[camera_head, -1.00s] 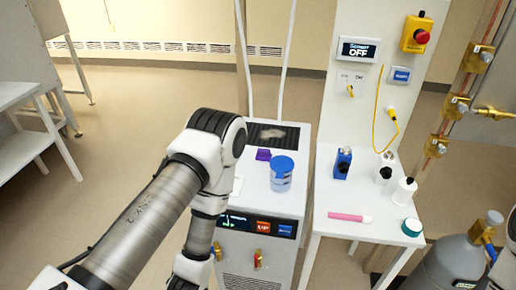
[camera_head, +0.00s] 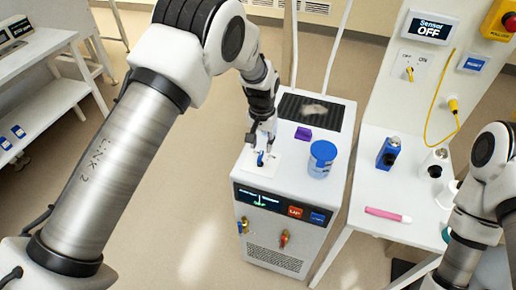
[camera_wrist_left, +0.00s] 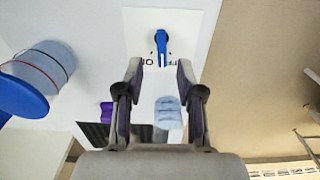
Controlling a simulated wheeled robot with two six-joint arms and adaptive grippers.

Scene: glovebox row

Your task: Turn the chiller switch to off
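The chiller (camera_head: 290,196) is a white box with a dark display on its front. Its switch is a blue handle (camera_head: 261,158) on a white plate on top; in the left wrist view the handle (camera_wrist_left: 161,48) shows ahead of the fingertips. Lettering beside it is partly hidden by the fingers. My left gripper (camera_head: 262,138) points down over the plate, close to the handle. In the left wrist view my left gripper (camera_wrist_left: 158,78) is open, its fingers apart with nothing gripped. My right arm shows at the right, but its gripper is not in view.
A blue-lidded jar (camera_head: 321,160) and a purple block (camera_head: 303,133) stand on the chiller top by a dark grille (camera_head: 299,107). A panel reads Sensor OFF.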

